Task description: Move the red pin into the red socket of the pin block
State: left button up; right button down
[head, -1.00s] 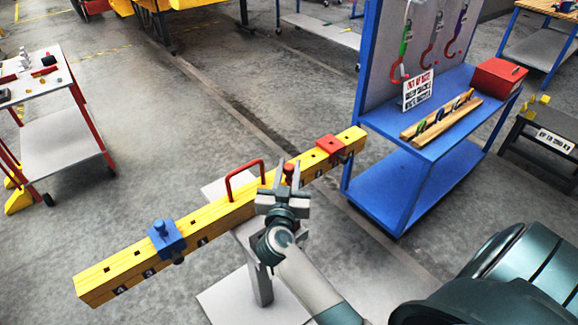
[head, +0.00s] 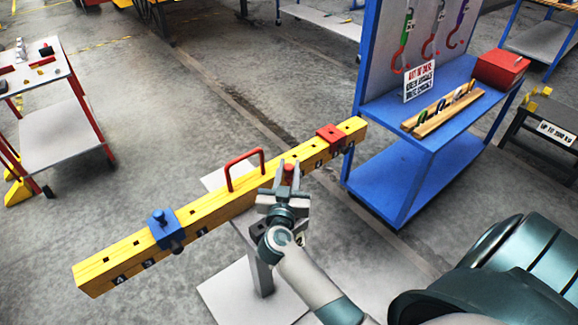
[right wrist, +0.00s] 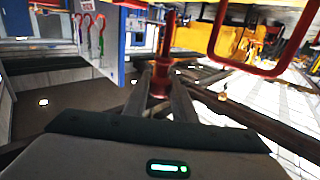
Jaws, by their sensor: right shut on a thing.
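The red pin (head: 289,171) is upright in my right gripper (head: 289,180), which is shut on it in front of the near side of a long yellow beam (head: 110,268). In the right wrist view the red pin (right wrist: 168,48) stands between the fingertips of the right gripper (right wrist: 160,88). A red block (head: 331,138) with a dark hole on top sits on the beam, right of and beyond the pin. It may be the red socket, but I cannot tell for sure. My left gripper is out of view.
A red handle (head: 243,170) arches from the beam, left of my gripper. A blue block with a knob (head: 166,228) sits further left. A blue cart (head: 385,175) with hooks and a sign (head: 419,82) stands at right. A red-legged cart (head: 65,135) stands at left.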

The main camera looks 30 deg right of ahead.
jog(key=shift+f+b, duration=1.2)
jog(key=shift+f, duration=2.5)
jog(key=shift+f+b, duration=0.75)
jog(key=shift+f, duration=2.1)
jog(key=shift+f, duration=0.1)
jog(key=c, duration=1.4)
grip_release()
